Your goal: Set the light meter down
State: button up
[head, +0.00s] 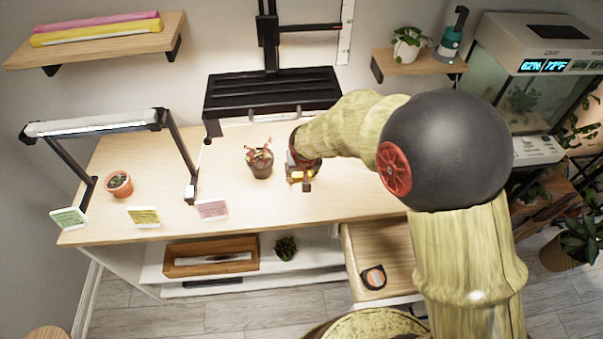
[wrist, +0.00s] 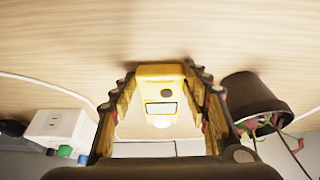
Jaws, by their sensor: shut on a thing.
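The light meter (wrist: 160,88) is a small yellow device with a small display and a pale round part. In the wrist view it sits between the two fingers of my gripper (wrist: 159,76), which is shut on it. In the head view my gripper (head: 300,184) is low over the wooden bench (head: 340,190), with a bit of yellow showing at its fingers. The wood is close behind the meter in the wrist view. I cannot tell whether the meter touches it.
A dark pot with a reddish plant (head: 260,162) stands just left of my gripper; the pot (wrist: 252,98) also shows in the wrist view. A white socket box (wrist: 58,127) and cable are nearby. A black slatted rack (head: 272,92) stands behind. The bench front right is clear.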

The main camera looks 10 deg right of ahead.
jog(key=o, duration=1.4)
jog(key=shift+r+p, duration=0.35)
jog(key=p+v, duration=0.3)
jog(key=v, duration=0.8)
jog(key=shift+s+r, duration=0.15)
jog(key=shift+r, duration=0.2)
jog(key=s+d+r, duration=0.8)
jog(key=s+r, duration=0.2)
jog(key=r, duration=0.2)
jog(key=s+d+r, duration=0.2)
jog(key=s, duration=0.5)
jog(key=s+d+r+t, duration=0.1)
jog(key=s+d+r, duration=0.1)
jog(key=s, duration=0.5)
jog(key=shift+s+r, duration=0.35)
jog(key=shift+r, duration=0.05)
